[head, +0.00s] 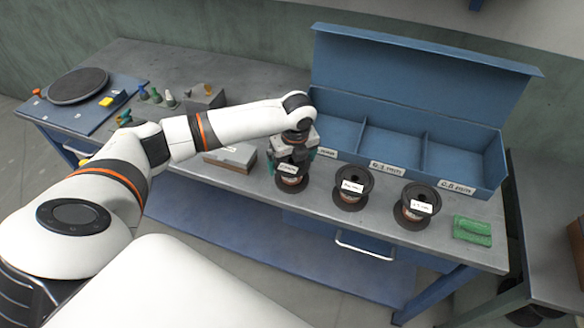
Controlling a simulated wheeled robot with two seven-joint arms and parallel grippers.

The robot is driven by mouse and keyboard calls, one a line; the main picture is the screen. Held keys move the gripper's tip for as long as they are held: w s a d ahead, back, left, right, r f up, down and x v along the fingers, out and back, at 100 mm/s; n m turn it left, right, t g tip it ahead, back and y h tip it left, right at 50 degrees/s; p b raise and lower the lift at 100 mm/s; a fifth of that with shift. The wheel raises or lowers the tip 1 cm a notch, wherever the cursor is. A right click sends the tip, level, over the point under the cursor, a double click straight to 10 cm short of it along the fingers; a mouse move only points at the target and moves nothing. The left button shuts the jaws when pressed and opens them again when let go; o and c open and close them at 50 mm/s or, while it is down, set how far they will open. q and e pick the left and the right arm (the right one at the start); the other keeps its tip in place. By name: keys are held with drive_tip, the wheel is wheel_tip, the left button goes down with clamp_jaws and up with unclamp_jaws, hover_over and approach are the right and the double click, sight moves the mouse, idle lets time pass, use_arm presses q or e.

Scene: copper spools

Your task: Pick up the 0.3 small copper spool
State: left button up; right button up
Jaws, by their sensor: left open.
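Three black-flanged copper spools with white labels stand upright in a row on the grey workbench: a left spool (291,184), a middle spool (352,188) and a right spool (415,206). Their label text is too small to read surely, so I cannot tell which is the 0.3 one. My left gripper (292,160) points down over the left spool, open, with its fingers at the spool's two sides. It hides the upper part of this spool. I cannot tell whether the fingers touch it. My right gripper is out of view.
Behind the spools stands an open blue box (410,146) with three empty compartments and size labels. A green cloth (472,230) lies at the right. A grey case (231,157) sits left of the gripper. A round dark plate (78,84) and small bottles stand farther left.

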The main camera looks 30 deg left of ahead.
use_arm(q)
drive_tip(key=shift+a+f, duration=0.25)
drive_tip(key=shift+f, duration=0.8)
drive_tip(key=shift+w+f, duration=0.15)
drive_tip(key=shift+f, duration=0.05)
drive_tip(key=c, duration=1.1)
drive_tip(key=shift+r, duration=0.1)
drive_tip(key=shift+c, duration=0.7)
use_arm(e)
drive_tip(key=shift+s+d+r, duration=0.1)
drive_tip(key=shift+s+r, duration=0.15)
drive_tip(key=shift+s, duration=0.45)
